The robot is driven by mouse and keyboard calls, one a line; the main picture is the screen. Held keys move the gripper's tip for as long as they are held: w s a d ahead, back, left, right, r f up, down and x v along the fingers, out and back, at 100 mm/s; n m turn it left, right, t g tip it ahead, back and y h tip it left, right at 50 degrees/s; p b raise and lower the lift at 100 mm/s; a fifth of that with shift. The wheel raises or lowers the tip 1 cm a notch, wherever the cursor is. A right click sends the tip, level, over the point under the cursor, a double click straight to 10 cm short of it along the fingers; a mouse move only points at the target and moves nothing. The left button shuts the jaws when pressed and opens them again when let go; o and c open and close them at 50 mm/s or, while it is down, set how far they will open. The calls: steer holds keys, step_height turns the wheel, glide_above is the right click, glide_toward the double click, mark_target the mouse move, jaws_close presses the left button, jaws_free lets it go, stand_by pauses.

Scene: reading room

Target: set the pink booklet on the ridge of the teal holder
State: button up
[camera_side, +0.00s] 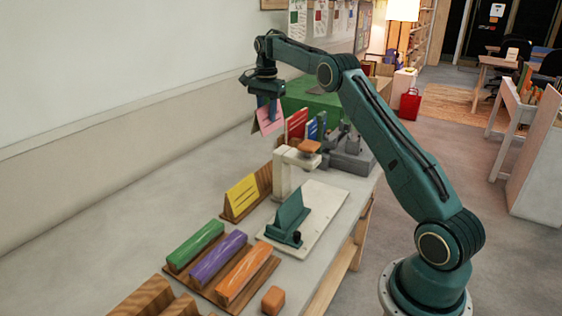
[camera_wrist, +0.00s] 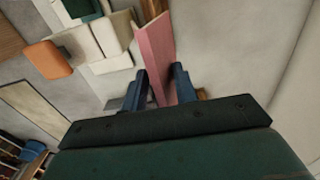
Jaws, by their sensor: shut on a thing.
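The pink booklet (camera_side: 268,118) hangs from my gripper (camera_side: 267,99), tilted, high above the far part of the table. In the wrist view the pink booklet (camera_wrist: 156,55) sits between the two blue fingers of my gripper (camera_wrist: 159,85), which are shut on it. The teal holder (camera_side: 289,217) stands on a white board (camera_side: 322,210) nearer the side camera, with a sloped upright panel. The booklet is well apart from the holder. In the wrist view a dark green piece at the top edge (camera_wrist: 82,7) may be the holder, mostly cut off.
A white post with an orange-brown top (camera_side: 308,147) stands just behind the holder. A yellow card (camera_side: 241,195) leans in a wooden stand to its left. Green, purple and orange blocks (camera_side: 243,272) lie in front. Upright booklets (camera_side: 297,126) and a green box (camera_side: 310,93) stand at the back.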

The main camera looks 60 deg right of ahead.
mark_target(266, 120)
steer(key=shift+r, duration=0.2)
steer(key=shift+r, duration=2.35)
steer(key=shift+s+a+r, duration=0.35)
steer(key=shift+a, duration=0.3)
steer(key=shift+s+a+r, duration=0.3)
steer(key=shift+a, duration=0.35)
steer(key=s+a+f, duration=0.1)
steer(key=s+a, duration=1.2)
steer(key=s, duration=0.2)
steer(key=shift+s+f, duration=0.15)
steer(key=shift+s, duration=0.2)
step_height(266, 120, down, 10)
steer(key=shift+r, duration=0.15)
steer(key=shift+f, duration=0.6)
steer(key=shift+f, duration=0.15)
steer(key=shift+f, duration=2.05)
